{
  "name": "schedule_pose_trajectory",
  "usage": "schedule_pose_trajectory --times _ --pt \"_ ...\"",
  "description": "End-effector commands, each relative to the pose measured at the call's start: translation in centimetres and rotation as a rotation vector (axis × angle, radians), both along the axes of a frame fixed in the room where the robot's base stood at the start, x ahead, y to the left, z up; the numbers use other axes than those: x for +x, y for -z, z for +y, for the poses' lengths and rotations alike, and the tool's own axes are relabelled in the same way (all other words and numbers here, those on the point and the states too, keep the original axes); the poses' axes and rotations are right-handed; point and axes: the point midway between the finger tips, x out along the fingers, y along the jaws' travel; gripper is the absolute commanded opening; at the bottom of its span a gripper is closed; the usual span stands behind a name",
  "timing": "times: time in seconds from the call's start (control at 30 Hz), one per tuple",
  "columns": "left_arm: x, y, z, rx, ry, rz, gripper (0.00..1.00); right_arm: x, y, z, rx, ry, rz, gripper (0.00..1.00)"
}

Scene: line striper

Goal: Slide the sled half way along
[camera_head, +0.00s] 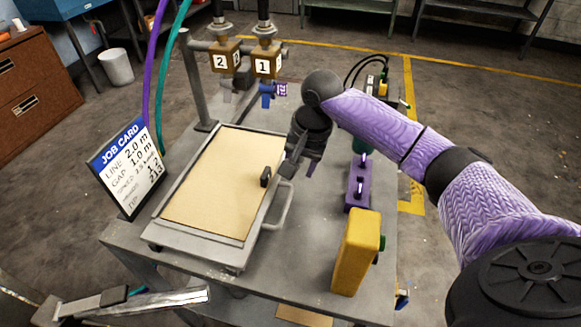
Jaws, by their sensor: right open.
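A grey tray-like frame (184,238) holding a flat tan board (222,185) lies on the grey bench; I take this to be the sled, though I cannot be sure. A looped grey handle (285,207) shows on its right side, and a small black piece (265,177) stands at the board's right edge. My right gripper (300,168) is open and points down just right of that black piece, above the frame's right edge. I cannot tell whether it touches anything.
A job card (129,167) stands at the bench's left. Tagged units 2 (221,61) and 1 (265,66) hang at the back. A purple block (358,188) and a yellow box (357,250) stand on the right. Bare bench (300,250) shows left of the yellow box.

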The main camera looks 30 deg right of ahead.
Motion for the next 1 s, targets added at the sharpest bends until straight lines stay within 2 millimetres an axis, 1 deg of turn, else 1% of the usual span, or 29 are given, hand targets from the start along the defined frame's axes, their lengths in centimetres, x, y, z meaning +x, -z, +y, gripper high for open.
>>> schedule_pose_trajectory --times 0.07,0.13,0.23,0.33,0.4,0.5,0.63,0.87,0.9,0.97,1.0 --pt "-0.1 0.1 0.0 0.000 0.000 0.002 0.59 0.0 0.2 -0.1 0.001 0.005 0.001 0.53" --pt "-0.3 0.6 0.0 0.000 0.000 0.006 0.59 0.2 1.1 0.0 0.002 0.006 0.002 0.53" --pt "-1.1 1.9 0.2 0.005 0.001 0.024 0.59 0.4 3.6 0.3 0.002 0.004 0.005 0.53" --pt "-2.2 3.1 1.0 0.019 0.004 0.049 0.59 0.7 6.2 0.7 0.001 0.003 0.005 0.53" --pt "-2.9 3.7 1.8 0.031 0.006 0.066 0.59 1.0 7.7 0.8 0.000 0.004 0.004 0.53" --pt "-3.4 4.3 2.4 0.041 0.006 0.078 0.59 1.2 9.1 1.0 0.001 0.003 0.003 0.53" --pt "-3.5 4.6 2.5 0.045 0.003 0.080 0.59 1.3 9.8 1.2 0.000 0.002 0.000 0.53" --pt "-3.2 4.5 2.6 0.045 0.002 0.076 0.59 1.4 9.7 1.2 0.000 0.002 0.000 0.53" --pt "-3.2 4.5 2.5 0.045 0.002 0.075 0.59 1.4 9.7 1.2 0.000 0.002 0.000 0.44" --pt "-3.1 4.5 2.5 0.044 0.002 0.073 0.59 1.3 9.7 1.2 0.000 0.002 0.000 0.31" --pt "-3.0 4.5 2.5 0.044 0.003 0.071 0.59 1.3 9.7 1.2 0.000 0.002 0.000 0.23"
